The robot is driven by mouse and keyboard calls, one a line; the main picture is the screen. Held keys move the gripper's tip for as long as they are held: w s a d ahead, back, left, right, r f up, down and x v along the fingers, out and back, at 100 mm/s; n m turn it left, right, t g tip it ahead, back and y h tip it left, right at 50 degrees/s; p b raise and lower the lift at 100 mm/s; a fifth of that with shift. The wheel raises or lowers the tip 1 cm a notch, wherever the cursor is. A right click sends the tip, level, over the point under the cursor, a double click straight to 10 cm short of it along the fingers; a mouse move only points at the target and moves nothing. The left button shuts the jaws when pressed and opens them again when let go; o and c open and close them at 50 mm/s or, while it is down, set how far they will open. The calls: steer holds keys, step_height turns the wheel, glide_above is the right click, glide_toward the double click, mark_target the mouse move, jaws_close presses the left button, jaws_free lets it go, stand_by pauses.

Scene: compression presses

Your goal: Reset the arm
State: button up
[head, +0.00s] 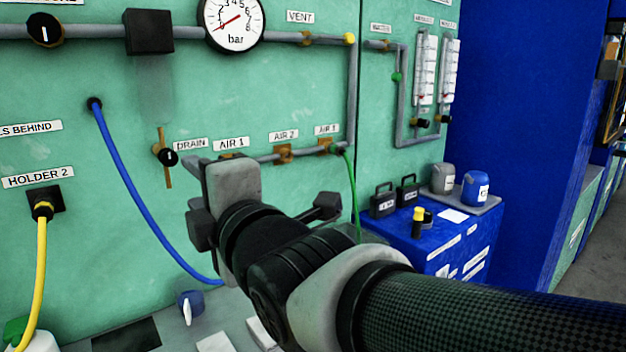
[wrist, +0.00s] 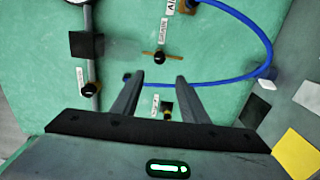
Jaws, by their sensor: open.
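My arm reaches in from the lower right of the head view, across the front of the green panel (head: 90,270). My gripper is at its far end, left of centre, below the AIR 1 label; its fingertips are hard to make out there. In the wrist view, my gripper (wrist: 157,80) shows two dark fingers apart with nothing held between them. They point toward the green panel (wrist: 215,65). The drain valve (wrist: 160,57) appears just beyond the fingertips. A blue hose (wrist: 225,82) passes behind the fingers; I cannot tell how far away it is.
Pipes, a pressure gauge (head: 233,24) and a yellow cable (head: 41,260) are on the panel. A blue hose (head: 130,187) hangs left of my gripper. A blue cabinet (head: 430,245) with several containers stands right, behind my arm. A blue cup-like object (head: 190,302) sits below.

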steer(key=w+d+f+m+g+h, duration=0.1)
steer(key=d+f+m+h, duration=0.4)
steer(key=d, duration=0.4)
steer(key=w+d+f+m+g+h, duration=0.1)
steer(key=d+f+m+h, duration=0.2)
steer(key=d+f+m, duration=0.45)
steer(key=s+d+f+m+g+h, duration=0.2)
steer(key=s+d+f+m+g, duration=0.1)
steer(key=s+d+m, duration=0.4)
steer(key=s+d+f+m+g+h, duration=0.2)
steer(key=s+d+f+m+g, duration=0.15)
steer(key=s+d+m, duration=0.45)
step_height(320, 180, up, 25)
steer(key=w+n+p, duration=0.1)
steer(key=w+p, duration=0.1)
steer(key=p, duration=2.3)
steer(key=shift+w, duration=0.35)
steer(key=shift+f+n, duration=0.1)
steer(key=shift+n, duration=0.15)
